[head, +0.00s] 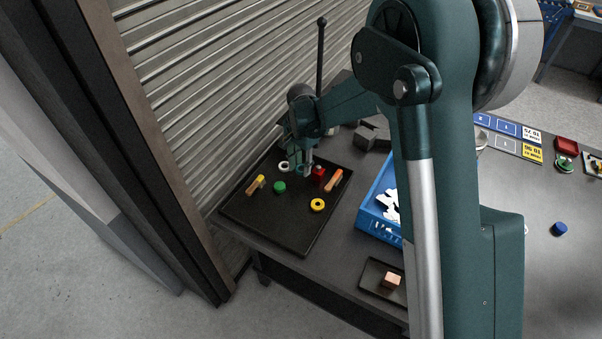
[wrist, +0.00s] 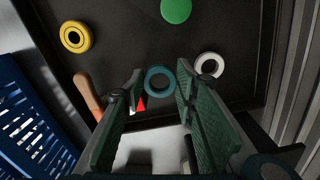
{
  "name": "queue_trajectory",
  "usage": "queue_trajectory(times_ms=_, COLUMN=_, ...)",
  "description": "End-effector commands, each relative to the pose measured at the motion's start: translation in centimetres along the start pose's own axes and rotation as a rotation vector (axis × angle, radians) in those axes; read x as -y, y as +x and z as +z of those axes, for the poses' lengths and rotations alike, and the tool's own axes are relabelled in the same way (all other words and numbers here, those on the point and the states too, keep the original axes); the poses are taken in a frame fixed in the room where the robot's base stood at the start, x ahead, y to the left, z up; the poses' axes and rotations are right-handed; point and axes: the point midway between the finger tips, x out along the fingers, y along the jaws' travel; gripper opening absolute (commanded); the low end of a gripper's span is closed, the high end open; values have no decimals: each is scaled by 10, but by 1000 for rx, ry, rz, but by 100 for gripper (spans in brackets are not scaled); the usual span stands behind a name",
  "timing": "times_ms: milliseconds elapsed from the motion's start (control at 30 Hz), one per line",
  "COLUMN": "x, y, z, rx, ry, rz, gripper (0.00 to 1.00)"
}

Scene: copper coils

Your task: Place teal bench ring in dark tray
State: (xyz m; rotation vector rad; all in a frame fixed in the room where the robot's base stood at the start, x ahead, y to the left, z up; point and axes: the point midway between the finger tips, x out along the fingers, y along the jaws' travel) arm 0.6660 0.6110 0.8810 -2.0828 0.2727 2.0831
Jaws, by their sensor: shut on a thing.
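The teal ring (wrist: 160,70) sits between the two fingertips of my gripper (wrist: 160,79) in the wrist view, and the gripper is shut on it. In the head view my gripper (head: 303,168) is low over the far part of the large dark tray (head: 285,228). The tray also fills the upper wrist view (wrist: 120,40). The ring is hard to make out in the head view. I cannot tell whether it touches the tray floor.
The large tray holds a white ring (wrist: 222,66), a green disc (head: 279,187), a yellow ring (head: 318,211), a red piece (head: 318,174) and orange-handled pieces. A blue crate (head: 373,224) and a small dark tray (head: 371,283) stand to the right. A shutter wall borders the left.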

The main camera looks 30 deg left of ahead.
Motion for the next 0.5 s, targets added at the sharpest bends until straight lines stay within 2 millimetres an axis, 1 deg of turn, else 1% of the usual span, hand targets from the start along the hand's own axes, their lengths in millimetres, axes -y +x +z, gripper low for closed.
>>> queue_trajectory(times_ms=167, x=0, y=0, z=0, rx=0, ry=0, rz=0, gripper=15)
queue_trajectory(times_ms=267, x=0, y=3, z=0, rx=0, ry=0, rz=0, gripper=15)
queue_trajectory(times_ms=500, x=0, y=27, z=0, rx=0, ry=0, rz=0, gripper=15)
